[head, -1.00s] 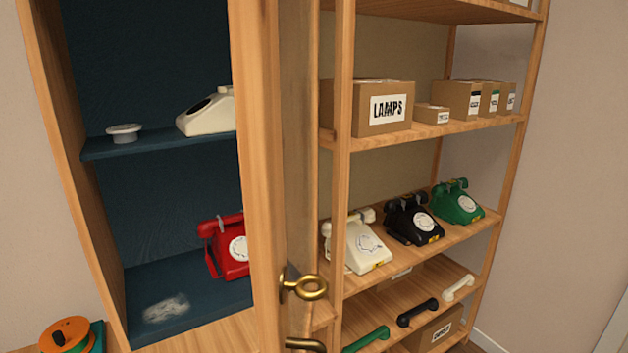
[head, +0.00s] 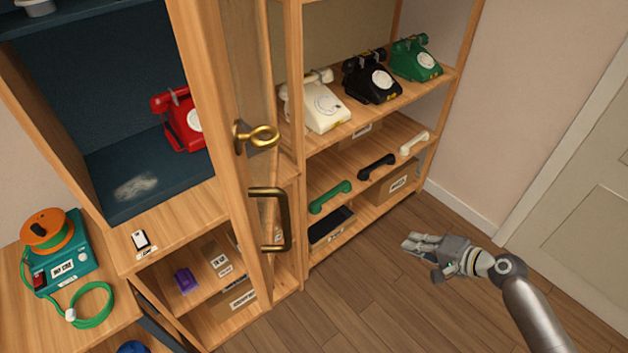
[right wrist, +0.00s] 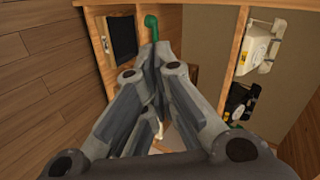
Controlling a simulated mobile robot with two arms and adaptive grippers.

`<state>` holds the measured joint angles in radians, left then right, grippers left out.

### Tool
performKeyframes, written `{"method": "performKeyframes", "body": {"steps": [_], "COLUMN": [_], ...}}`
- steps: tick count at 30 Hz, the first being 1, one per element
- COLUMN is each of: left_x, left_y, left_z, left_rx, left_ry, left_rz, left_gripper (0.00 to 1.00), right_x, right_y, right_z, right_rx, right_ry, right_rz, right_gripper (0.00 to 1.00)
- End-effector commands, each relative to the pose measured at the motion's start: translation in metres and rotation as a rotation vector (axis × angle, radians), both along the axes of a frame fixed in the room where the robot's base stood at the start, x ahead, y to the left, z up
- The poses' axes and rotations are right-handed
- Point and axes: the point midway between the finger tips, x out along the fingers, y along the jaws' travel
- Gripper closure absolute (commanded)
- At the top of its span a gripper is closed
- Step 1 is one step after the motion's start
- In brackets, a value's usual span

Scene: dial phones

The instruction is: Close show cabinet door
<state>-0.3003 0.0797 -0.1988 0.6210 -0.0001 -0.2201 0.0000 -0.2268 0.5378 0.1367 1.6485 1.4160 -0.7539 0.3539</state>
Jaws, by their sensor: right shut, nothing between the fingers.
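The show cabinet (head: 60,95) has a dark blue interior and stands at the left in the head view. A red dial phone (head: 183,122) is inside it. Its wooden-framed glass door (head: 218,100) stands open, seen nearly edge-on, with a brass ring-shaped key or knob (head: 258,137) and a brass bar handle (head: 283,220). My right gripper (head: 408,241) is shut and empty, to the right of the door and apart from it, above the floor. Its closed fingers also show in the right wrist view (right wrist: 155,60). My left gripper is not in view.
An open shelf (head: 360,135) with white, black and green phones and several handsets stands right of the door. A teal device with an orange reel (head: 65,260) sits at the lower left. Wooden floor (head: 390,310) is clear around my right gripper. A pale door (head: 590,190) is at the right.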

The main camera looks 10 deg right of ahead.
Motion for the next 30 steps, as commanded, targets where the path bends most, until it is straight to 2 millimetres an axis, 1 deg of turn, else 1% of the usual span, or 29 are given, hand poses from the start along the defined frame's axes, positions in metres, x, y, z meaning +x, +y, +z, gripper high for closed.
{"method": "performKeyframes", "body": {"steps": [1, 2, 3, 4, 5, 6, 8, 9, 12, 15, 18, 23, 30], "left_x": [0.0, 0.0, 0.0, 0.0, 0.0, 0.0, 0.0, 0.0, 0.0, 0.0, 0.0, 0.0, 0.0], "left_y": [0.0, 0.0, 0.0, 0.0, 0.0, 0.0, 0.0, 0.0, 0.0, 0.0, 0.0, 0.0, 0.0], "left_z": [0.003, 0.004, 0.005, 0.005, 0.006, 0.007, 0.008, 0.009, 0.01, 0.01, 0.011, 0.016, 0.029], "left_rx": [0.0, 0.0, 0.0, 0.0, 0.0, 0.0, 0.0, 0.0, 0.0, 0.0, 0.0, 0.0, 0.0], "left_ry": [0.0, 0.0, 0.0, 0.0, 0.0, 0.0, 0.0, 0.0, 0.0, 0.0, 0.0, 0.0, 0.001], "left_rz": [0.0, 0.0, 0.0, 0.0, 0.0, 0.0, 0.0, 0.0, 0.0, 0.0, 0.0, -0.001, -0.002], "left_gripper": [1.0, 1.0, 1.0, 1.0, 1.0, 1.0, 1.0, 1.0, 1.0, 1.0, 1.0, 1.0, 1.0], "right_x": [0.008, 0.009, 0.007, 0.004, -0.002, -0.011, -0.03, -0.043, -0.074, -0.094, -0.102, -0.099, -0.088], "right_y": [0.012, 0.021, 0.034, 0.044, 0.054, 0.068, 0.088, 0.1, 0.122, 0.134, 0.14, 0.151, 0.183], "right_z": [0.054, 0.083, 0.122, 0.15, 0.177, 0.209, 0.252, 0.276, 0.318, 0.34, 0.349, 0.351, 0.352], "right_rx": [0.071, 0.12, 0.18, 0.223, 0.262, 0.311, 0.372, 0.405, 0.464, 0.495, 0.508, 0.512, 0.513], "right_ry": [-0.058, -0.084, -0.118, -0.139, -0.16, -0.18, -0.202, -0.212, -0.22, -0.219, -0.217, -0.218, -0.218], "right_rz": [0.045, 0.074, 0.122, 0.163, 0.205, 0.264, 0.354, 0.412, 0.532, 0.604, 0.635, 0.637, 0.636], "right_gripper": [1.0, 1.0, 1.0, 1.0, 1.0, 1.0, 1.0, 1.0, 1.0, 1.0, 1.0, 1.0, 1.0]}}
